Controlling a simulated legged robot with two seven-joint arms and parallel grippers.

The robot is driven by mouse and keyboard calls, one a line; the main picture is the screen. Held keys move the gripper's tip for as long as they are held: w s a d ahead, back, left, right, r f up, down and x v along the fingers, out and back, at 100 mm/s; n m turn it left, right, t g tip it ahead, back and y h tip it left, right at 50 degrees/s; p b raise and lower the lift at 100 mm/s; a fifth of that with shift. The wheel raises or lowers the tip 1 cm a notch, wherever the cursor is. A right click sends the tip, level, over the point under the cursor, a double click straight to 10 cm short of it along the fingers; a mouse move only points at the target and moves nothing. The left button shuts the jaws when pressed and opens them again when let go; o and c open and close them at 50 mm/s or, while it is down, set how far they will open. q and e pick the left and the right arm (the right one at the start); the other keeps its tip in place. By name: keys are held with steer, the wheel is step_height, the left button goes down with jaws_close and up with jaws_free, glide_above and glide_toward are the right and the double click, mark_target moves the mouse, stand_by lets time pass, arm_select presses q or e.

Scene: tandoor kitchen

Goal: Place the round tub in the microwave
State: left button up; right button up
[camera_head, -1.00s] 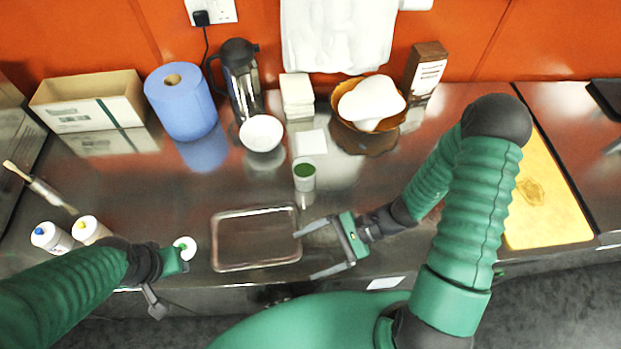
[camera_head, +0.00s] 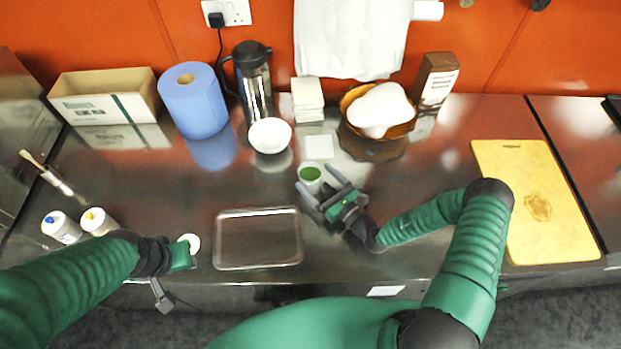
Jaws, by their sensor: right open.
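The round tub (camera_head: 309,175) is a small white tub with a green top or contents, standing upright on the steel counter in the head view. My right gripper (camera_head: 315,180) is open, with its fingertips on either side of the tub's near part. I cannot tell whether they touch it. My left gripper (camera_head: 168,283) hangs at the counter's front edge at left, away from the tub; its jaws do not show clearly. No microwave can be clearly made out; a metal-sided unit (camera_head: 22,115) is cut off at the left edge.
A white bowl (camera_head: 270,136), a flask (camera_head: 254,85), a stack of white squares (camera_head: 307,101) and a brown bowl (camera_head: 393,131) stand behind. A yellow board (camera_head: 500,160) lies at right.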

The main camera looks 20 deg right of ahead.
mark_target(303, 168)
steer(key=w+a, duration=0.1)
steer(key=w+p, duration=0.1)
steer(key=w, duration=0.1)
steer(key=w+a+r, duration=0.1)
steer(key=shift+w+a, duration=0.15)
steer(key=shift+a, duration=0.2)
steer(key=shift+w+a, duration=0.2)
steer(key=shift+a, duration=0.05)
steer(key=shift+c, duration=1.3)
steer(key=shift+s+d, duration=0.1)
steer(key=shift+d, duration=0.15)
steer(key=c, duration=0.7)
steer(key=shift+a, duration=0.1)
jaws_close()
